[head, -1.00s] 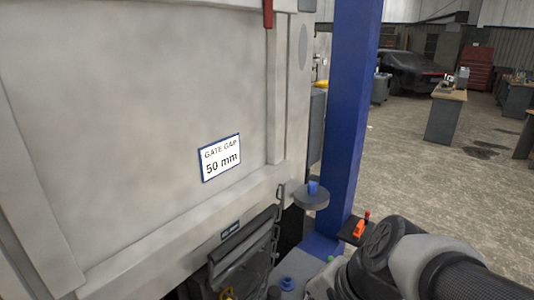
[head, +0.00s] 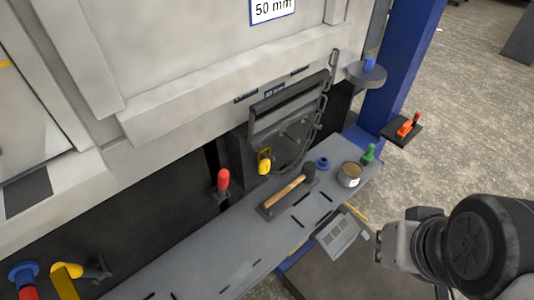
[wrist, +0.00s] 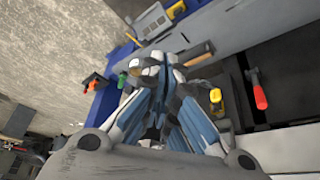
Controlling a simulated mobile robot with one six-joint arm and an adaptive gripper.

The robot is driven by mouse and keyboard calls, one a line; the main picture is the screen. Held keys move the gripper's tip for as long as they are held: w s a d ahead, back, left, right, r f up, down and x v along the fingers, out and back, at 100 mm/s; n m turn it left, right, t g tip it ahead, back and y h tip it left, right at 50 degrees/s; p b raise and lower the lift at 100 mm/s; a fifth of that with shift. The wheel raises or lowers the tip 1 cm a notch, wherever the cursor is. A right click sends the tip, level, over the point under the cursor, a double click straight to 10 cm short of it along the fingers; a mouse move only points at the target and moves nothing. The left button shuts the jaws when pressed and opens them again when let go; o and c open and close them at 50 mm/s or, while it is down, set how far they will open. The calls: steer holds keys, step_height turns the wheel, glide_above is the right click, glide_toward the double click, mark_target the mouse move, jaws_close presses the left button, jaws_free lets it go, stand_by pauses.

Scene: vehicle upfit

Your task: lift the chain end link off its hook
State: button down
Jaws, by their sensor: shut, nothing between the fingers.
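The hook is too small to tell apart from the links. My gripper (wrist: 160,72) is shut and empty in the wrist view, above the bench and apart from the chain. In the head view my arm comes in at the lower right, well away from the chain. I cannot pick out the chain in the wrist view.
A yellow padlock (head: 265,160) and a red handle (head: 223,180) are near the panel. A blue post (head: 385,80) and round tray (head: 366,75) stand at right.

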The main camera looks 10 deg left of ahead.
mark_target(267, 167)
steer(key=c, duration=2.3)
jaws_free()
